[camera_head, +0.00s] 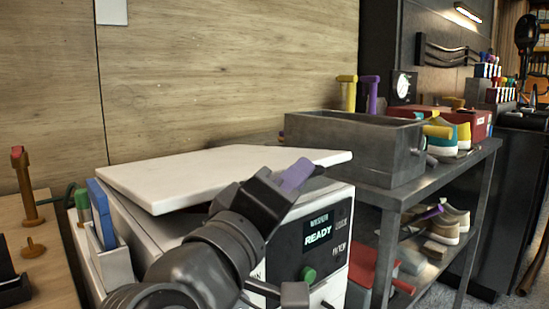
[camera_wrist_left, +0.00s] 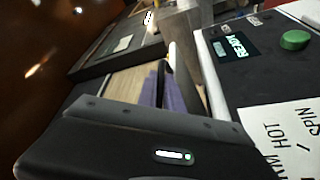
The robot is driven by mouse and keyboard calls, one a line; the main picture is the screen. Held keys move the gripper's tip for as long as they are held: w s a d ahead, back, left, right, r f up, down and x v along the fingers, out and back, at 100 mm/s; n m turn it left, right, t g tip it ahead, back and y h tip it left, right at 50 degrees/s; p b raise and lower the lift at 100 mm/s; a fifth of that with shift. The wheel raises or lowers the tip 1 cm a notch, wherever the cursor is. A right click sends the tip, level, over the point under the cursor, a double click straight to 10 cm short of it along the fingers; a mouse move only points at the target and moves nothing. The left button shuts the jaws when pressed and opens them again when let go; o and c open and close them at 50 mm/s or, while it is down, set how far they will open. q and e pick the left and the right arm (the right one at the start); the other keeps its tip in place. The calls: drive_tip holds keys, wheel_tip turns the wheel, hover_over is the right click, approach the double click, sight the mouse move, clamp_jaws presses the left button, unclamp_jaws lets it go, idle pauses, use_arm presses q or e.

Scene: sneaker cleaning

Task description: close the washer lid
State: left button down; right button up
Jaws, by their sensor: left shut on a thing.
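The washer (camera_head: 335,215) is a white box with a dark front panel that reads READY and a green knob. Its white lid (camera_head: 225,172) is tilted, partly raised, with a gap between it and the body. My left gripper (camera_head: 297,175) is at the lid's front edge, its purple fingertips close together, shut on the lid; the contact is mostly hidden. The wrist view shows the purple fingers (camera_wrist_left: 167,92) beside the washer's panel (camera_wrist_left: 245,50). My right gripper is not in view.
A grey metal basin (camera_head: 355,148) stands on a shelf unit right of the washer, with shoes (camera_head: 450,220) on the shelf below. A holder (camera_head: 108,255) with a blue-topped item is at the washer's left side. A wooden wall stands behind.

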use_arm(q)
drive_tip(key=shift+f, duration=0.2)
drive_tip(key=c, duration=1.8)
unclamp_jaws()
drive_tip(key=shift+o, duration=0.2)
drive_tip(key=shift+s, duration=0.1)
drive_tip(key=v, duration=0.7)
drive_tip(key=shift+s+a, duration=0.25)
drive_tip(key=shift+s, duration=0.1)
